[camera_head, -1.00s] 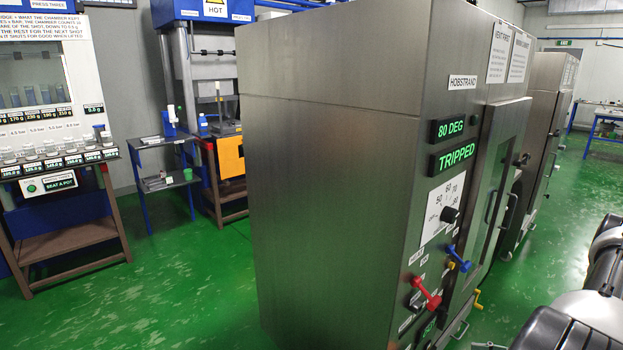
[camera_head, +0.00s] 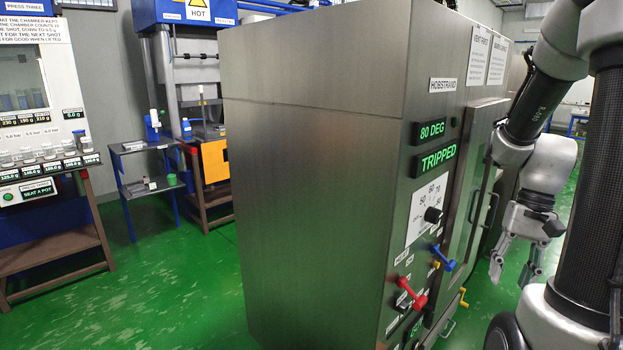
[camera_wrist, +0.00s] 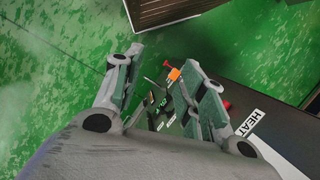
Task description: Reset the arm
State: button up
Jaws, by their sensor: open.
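My arm rises along the right side of the head view and bends down to my gripper (camera_head: 513,280). The gripper points down, open, with nothing seen between its fingers. It hangs to the right of the tall steel Hobstrand cabinet (camera_head: 310,200), in front of its door side. In the wrist view my gripper (camera_wrist: 160,62) also shows its two fingers spread apart, with green floor and small dark, red and orange parts beyond. The cabinet displays read 80 DEG (camera_head: 431,131) and TRIPPED (camera_head: 437,158).
The cabinet front carries a black dial (camera_head: 433,215), a red handle (camera_head: 411,293) and a blue handle (camera_head: 442,258). A HEAT label (camera_wrist: 262,137) shows in the wrist view. A shelf stand (camera_head: 150,186) and a press stand left of the cabinet. Green floor lies open at lower left.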

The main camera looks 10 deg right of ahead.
jog(key=s+a+r+n+t+h, duration=0.1)
jog(key=a+r+n+t, duration=0.2)
jog(key=r, duration=0.3)
jog(key=s+a+r+n+t+h, duration=0.1)
jog(key=s+a+r+n+t, duration=0.1)
jog(key=a+r, duration=0.4)
jog(key=shift+s+a+r+n+t, duration=0.25)
jog(key=shift+s+r+n+t, duration=0.05)
jog(key=shift+r+n+t, duration=0.4)
dwell(1.9)
